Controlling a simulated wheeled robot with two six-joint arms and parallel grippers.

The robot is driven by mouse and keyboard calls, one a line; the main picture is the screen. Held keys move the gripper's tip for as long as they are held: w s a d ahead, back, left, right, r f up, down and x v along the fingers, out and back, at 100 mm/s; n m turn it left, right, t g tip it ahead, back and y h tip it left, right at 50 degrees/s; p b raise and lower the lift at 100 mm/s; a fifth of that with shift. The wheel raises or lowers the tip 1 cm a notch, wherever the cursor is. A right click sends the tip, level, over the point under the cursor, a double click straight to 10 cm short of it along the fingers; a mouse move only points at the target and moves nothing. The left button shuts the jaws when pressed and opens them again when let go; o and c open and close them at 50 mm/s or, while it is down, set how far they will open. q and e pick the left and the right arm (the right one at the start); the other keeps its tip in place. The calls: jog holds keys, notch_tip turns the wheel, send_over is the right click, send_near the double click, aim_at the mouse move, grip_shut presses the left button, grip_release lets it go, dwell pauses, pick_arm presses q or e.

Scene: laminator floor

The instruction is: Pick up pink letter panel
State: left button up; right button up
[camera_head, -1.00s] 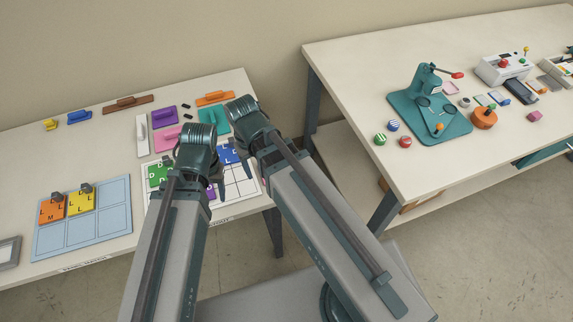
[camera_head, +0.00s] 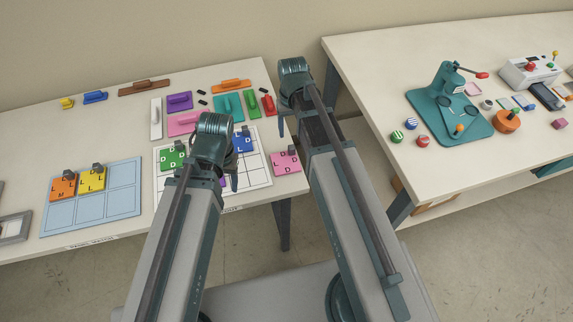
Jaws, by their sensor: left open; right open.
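The pink letter panel (camera_head: 286,164) lies flat near the right edge of the left table, marked with D letters and bearing a dark grey knob. My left gripper (camera_head: 212,128) is over the white grid board (camera_head: 257,176), left of the pink panel; its open fingers are mostly hidden by its wrist. My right gripper (camera_head: 295,78) is beyond the table's right edge, above and slightly right of the pink panel in the picture. It is open and apart from the panel, with its fingertips largely hidden.
Green (camera_head: 172,158) and blue (camera_head: 242,144) letter panels are on the grid board, with a purple one (camera_head: 232,182) partly hidden. A blue tray (camera_head: 110,208) holds orange and yellow panels. Coloured handled blocks line the back. A second table (camera_head: 375,75) stands right, across a gap.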

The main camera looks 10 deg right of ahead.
aim_at(292, 148)
pick_arm(q)
notch_tip(292, 148, down, 4)
jog(key=b, duration=0.3)
jog(key=shift+f, duration=0.25)
pick_arm(e)
notch_tip(292, 148, down, 5)
jog(key=shift+r, duration=0.2)
pick_arm(q)
jog(key=shift+f+b, duration=0.1)
jog(key=shift+b, duration=0.2)
notch_tip(292, 148, down, 5)
jog(key=b, duration=0.5)
pick_arm(e)
jog(key=f, duration=0.5)
jog(key=shift+s+d+f, duration=0.1)
jog(key=shift+s, duration=0.15)
grip_shut()
